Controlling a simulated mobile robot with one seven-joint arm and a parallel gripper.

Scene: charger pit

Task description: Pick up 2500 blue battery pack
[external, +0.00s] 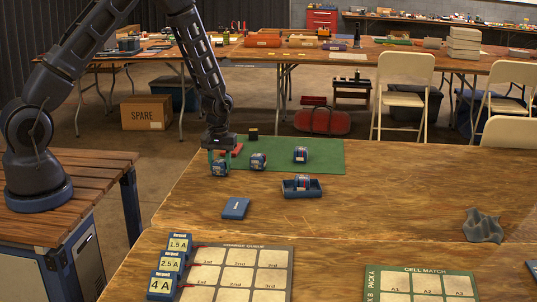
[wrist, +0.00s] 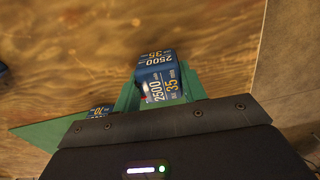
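A blue battery pack (external: 220,168) with white and red marks sits at the left end of the green mat (external: 325,155), directly under my gripper (external: 220,158). In the wrist view the pack (wrist: 160,78) shows the print "2500" and "35" and stands between the two green fingers of my gripper (wrist: 163,88). The fingers flank it closely; whether they press on it is unclear. Another blue pack (external: 258,161) stands on the mat just to the right. It may be the partly hidden blue pack (wrist: 99,110) in the wrist view. A third pack (external: 301,154) stands farther right.
A blue tray (external: 302,192) holding a similar pack stands in front of the mat. A flat blue box (external: 235,208) lies nearby. A red item (external: 236,148) lies behind my gripper. A grey cloth (external: 483,226) lies at right. The table's middle right is clear.

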